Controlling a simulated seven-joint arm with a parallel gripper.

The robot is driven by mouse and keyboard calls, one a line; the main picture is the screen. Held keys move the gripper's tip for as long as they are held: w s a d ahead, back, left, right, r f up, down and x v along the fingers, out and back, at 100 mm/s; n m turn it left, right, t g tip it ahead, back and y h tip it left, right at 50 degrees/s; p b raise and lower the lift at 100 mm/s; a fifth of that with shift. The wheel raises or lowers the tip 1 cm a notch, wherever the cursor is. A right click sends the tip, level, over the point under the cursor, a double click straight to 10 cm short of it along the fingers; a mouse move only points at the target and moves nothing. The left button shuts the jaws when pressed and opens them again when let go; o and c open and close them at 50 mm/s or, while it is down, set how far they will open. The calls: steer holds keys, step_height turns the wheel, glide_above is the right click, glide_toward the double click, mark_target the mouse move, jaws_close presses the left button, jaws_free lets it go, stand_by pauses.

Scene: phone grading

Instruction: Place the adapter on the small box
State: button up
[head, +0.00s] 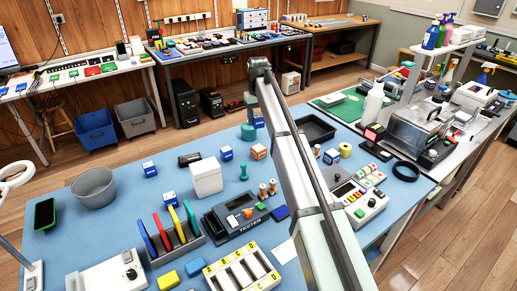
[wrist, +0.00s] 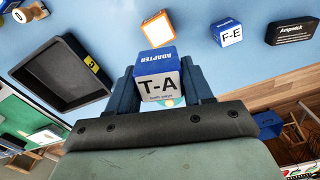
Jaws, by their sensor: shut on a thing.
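My gripper (wrist: 160,92) is shut on the adapter, a small cube (wrist: 158,86) with a blue top reading ADAPTER and a white face marked T-A. The cube sits between the two dark fingers, over the blue mat.
A blue-and-white F-E box (wrist: 227,33) and a black Ampatch box (wrist: 298,30) lie to the right in the wrist view. A black tray (wrist: 70,90) is at left. In the head view a white box (head: 207,177), tester (head: 236,218) and colored panels (head: 170,232) crowd the front.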

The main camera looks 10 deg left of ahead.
mark_target(258, 147)
steer(key=n, duration=0.3)
steer(key=shift+s, duration=0.15)
steer(key=shift+f, duration=5)
steer(key=shift+f, duration=0.1)
steer(key=o, duration=1)
step_height(258, 147, up, 12)
steer(key=shift+r, duration=0.15)
